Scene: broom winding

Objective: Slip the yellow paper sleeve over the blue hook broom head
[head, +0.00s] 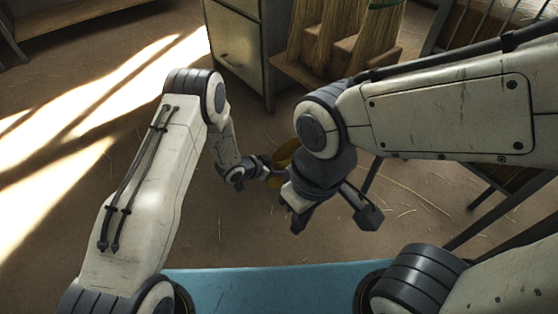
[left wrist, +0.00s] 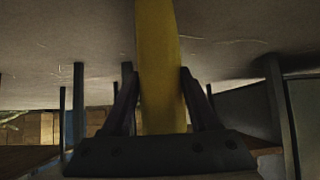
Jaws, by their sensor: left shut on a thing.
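In the left wrist view the sleeve (left wrist: 160,70) is a tall yellow band between the two dark fingers of my left gripper (left wrist: 160,100). My right gripper (head: 335,218) is open and empty, nearer to the camera and to the right, with its fingers spread wide. Straw brooms (head: 372,45) stand at the top of the head view, one with a green band. I cannot make out a blue hook.
The brooms stand in a wooden rack (head: 320,82) beside a grey cabinet (head: 236,45). Dark-legged furniture (head: 490,195) stands at the right. The brown floor (head: 250,235) has loose straws and open room at left and centre.

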